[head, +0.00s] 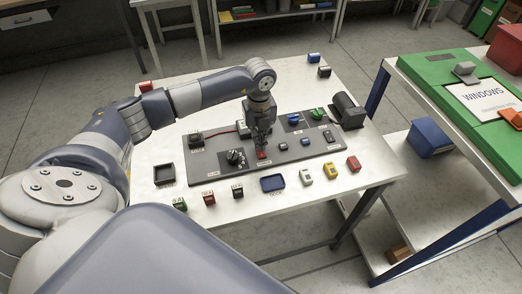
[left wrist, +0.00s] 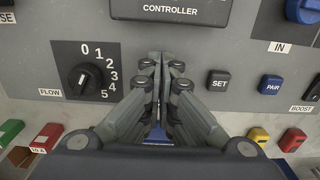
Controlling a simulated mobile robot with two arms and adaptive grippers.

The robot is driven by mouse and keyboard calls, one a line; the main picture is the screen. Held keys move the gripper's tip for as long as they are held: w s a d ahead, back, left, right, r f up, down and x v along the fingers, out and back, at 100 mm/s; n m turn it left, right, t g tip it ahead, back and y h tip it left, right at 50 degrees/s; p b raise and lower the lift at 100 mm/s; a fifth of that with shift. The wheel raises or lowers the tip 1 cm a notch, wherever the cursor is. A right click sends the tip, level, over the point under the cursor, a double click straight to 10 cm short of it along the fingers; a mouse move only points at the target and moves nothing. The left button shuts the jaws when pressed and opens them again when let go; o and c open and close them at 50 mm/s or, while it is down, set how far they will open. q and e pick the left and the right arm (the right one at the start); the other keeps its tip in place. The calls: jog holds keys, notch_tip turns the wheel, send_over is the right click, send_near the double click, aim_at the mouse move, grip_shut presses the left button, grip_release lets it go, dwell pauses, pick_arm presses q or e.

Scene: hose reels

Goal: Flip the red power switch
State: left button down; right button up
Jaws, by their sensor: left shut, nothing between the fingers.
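A small red switch (head: 263,155) sits on the grey control panel (head: 208,165) on the white table. My left gripper (head: 261,143) points down at the panel, with its fingertips right at or just above the switch; I cannot tell whether they touch it. In the left wrist view the shut, empty fingers (left wrist: 160,62) are between the flow dial (left wrist: 85,78) and the SET button (left wrist: 219,82), below the controller box (left wrist: 170,9). The red switch is hidden behind the fingers there. My right gripper is not in view.
Blue (head: 293,118) and green (head: 317,114) knobs and a black cylinder (head: 346,110) stand at the panel's right. A second bench with a green board (head: 440,75) is at the right.

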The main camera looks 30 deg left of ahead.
pick_arm(q)
jog(key=shift+s+f+b, duration=0.1)
jog(key=shift+f+b, duration=0.4)
jog(key=shift+f, duration=0.25)
dwell(0.3)
jog(key=shift+r+p, duration=0.65)
jog(key=shift+r, duration=0.15)
jog(key=shift+r+p, duration=1.9)
jog(key=shift+r, duration=0.9)
jog(key=shift+f, duration=0.1)
